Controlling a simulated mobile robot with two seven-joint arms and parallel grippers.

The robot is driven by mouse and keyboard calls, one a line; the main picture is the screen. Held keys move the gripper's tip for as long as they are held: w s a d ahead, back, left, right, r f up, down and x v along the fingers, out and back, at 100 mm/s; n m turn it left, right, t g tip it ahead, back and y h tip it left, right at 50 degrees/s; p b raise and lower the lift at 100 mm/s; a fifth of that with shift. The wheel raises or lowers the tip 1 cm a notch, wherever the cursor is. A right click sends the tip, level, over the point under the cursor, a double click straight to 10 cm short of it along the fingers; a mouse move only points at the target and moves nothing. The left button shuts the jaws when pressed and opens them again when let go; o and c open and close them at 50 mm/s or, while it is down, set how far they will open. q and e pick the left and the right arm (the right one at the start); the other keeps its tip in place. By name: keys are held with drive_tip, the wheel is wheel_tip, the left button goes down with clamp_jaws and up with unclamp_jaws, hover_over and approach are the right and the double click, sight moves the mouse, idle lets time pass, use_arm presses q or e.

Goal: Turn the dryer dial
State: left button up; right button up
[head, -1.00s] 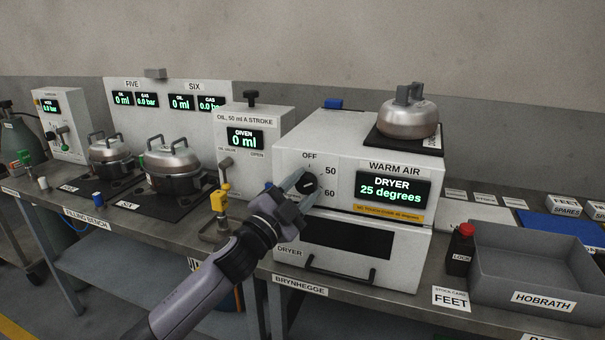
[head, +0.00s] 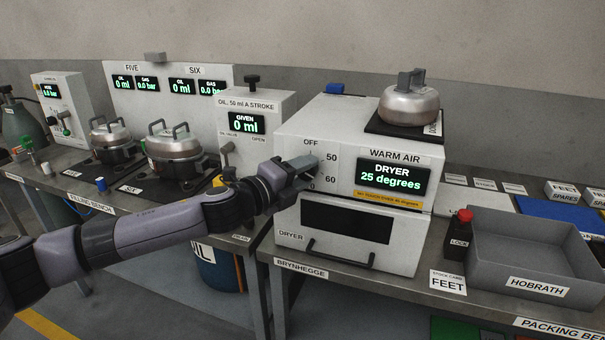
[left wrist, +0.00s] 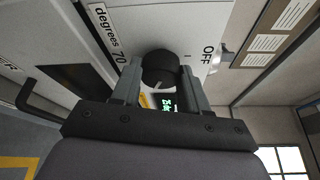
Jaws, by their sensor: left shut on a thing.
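The dryer (head: 345,262) is a white box with a black window, a handle and a green display (head: 391,178) reading 25 degrees. Its round black dial (left wrist: 160,70) sits on the front panel, beside the labels OFF, 50 and 60 in the head view. My left gripper (head: 309,174) reaches it from the left and is shut on it. In the left wrist view one finger lies on each side of the dial, and OFF and 70 show beside it. In the head view the fingers hide most of the dial. My right gripper is not in view.
A metal pot (head: 409,104) stands on a black plate on the dryer. The oil unit (head: 255,105) and two metal pots stand on the filling bench to the left.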

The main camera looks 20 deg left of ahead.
use_arm(q)
drive_tip(key=m+g+y, duration=0.1)
drive_tip(key=m+y, duration=0.1)
drive_tip(key=m, duration=0.3)
drive_tip(key=m+g+y, duration=0.1)
drive_tip(key=m+y, duration=0.2)
drive_tip(key=m, duration=0.1)
drive_tip(key=shift+d+r+m, duration=0.1)
drive_tip(key=shift+d+m, duration=0.05)
drive_tip(key=shift+m, duration=0.25)
idle(0.5)
drive_tip(key=o, duration=1)
drive_tip(key=shift+o, duration=0.2)
drive_tip(key=d+v, duration=0.1)
drive_tip(key=v, duration=0.6)
drive_tip(key=shift+a+r+b, duration=0.2)
drive_tip(key=shift+a+b, duration=0.1)
drive_tip(key=shift+a, duration=0.15)
